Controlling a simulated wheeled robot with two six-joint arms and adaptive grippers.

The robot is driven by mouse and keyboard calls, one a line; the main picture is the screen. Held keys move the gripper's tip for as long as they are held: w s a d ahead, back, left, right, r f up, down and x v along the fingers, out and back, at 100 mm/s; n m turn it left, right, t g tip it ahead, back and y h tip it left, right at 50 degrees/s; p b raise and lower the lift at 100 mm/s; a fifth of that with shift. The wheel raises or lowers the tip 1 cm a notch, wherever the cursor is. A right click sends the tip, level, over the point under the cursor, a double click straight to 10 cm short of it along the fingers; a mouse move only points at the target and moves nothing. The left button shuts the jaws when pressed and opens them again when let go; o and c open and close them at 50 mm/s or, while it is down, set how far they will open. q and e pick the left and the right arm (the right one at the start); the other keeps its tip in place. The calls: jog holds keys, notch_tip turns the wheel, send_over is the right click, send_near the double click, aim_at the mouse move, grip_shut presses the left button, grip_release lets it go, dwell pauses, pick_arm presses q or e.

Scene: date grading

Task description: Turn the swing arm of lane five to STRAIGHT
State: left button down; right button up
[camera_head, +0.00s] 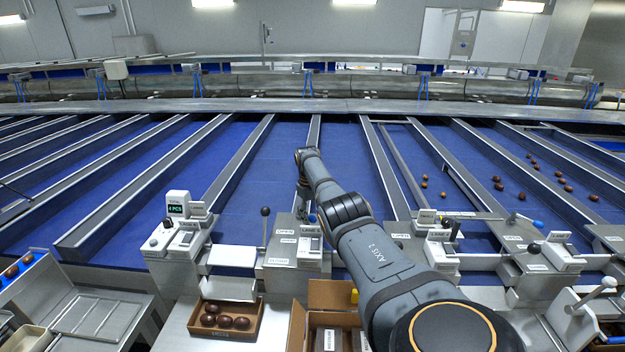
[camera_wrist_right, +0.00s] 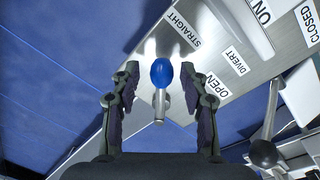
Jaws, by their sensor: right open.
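A blue knob (camera_wrist_right: 161,73) on a short metal stem (camera_wrist_right: 161,104) stands between my right fingers in the right wrist view. My right gripper (camera_wrist_right: 160,80) is open, one finger on each side of the knob, with gaps showing. The STRAIGHT label (camera_wrist_right: 182,28) and DIVERT label (camera_wrist_right: 236,60) are on the metal plate beside the knob. In the head view my right gripper (camera_head: 303,205) points down at the lane station (camera_head: 296,250), and the blue knob (camera_head: 312,218) shows beside it. The lane number is too small to read surely. My left gripper is out of view.
A cardboard box (camera_head: 298,325) and a tray of dates (camera_head: 260,318) lie in front. Metal lane dividers (camera_head: 240,170) run back across the blue belt.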

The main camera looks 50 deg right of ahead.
notch_tip(320, 180, up, 12)
jog(key=a, duration=0.1)
jog(key=shift+w+a+f, duration=0.1)
dwell(0.7)
